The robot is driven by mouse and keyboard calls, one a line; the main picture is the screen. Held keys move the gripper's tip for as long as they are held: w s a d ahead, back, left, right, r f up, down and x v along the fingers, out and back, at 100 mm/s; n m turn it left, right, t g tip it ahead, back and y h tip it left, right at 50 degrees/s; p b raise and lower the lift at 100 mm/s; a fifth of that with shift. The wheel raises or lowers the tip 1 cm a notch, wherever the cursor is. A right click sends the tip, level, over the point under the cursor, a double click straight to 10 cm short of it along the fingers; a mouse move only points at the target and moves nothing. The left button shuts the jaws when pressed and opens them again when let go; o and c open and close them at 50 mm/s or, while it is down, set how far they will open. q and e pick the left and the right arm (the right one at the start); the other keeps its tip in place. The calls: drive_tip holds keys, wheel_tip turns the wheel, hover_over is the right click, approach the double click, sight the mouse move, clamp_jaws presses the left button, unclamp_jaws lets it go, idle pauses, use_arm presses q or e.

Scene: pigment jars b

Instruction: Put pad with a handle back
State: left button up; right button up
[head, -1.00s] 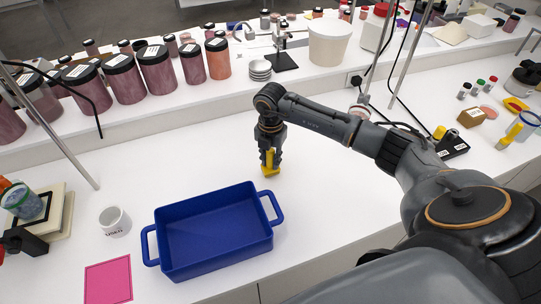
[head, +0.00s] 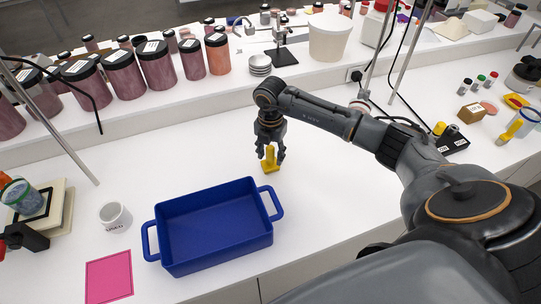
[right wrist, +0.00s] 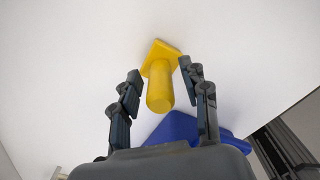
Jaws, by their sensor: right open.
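The yellow pad with a handle (head: 270,161) stands on the white table just behind the right end of the blue tray, its handle pointing up. My right gripper (head: 270,149) is open, with its fingers apart around the upper part of the handle. In the right wrist view the yellow pad (right wrist: 160,82) shows between the two open fingers (right wrist: 162,92), with gaps on both sides. The blue tray (head: 215,268) is empty, with a loop handle at each end.
A white mug (head: 115,217) and a flat pink square (head: 109,277) lie left of the tray. Pigment jars (head: 123,75) line the raised shelf behind. A metal stand rod (head: 60,130) rises at left.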

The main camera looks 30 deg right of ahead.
wheel_tip(320, 180, up, 10)
drive_tip(key=b, duration=0.3)
drive_tip(key=shift+f, duration=0.1)
drive_tip(key=shift+r+b, duration=0.3)
drive_tip(key=shift+r, duration=0.45)
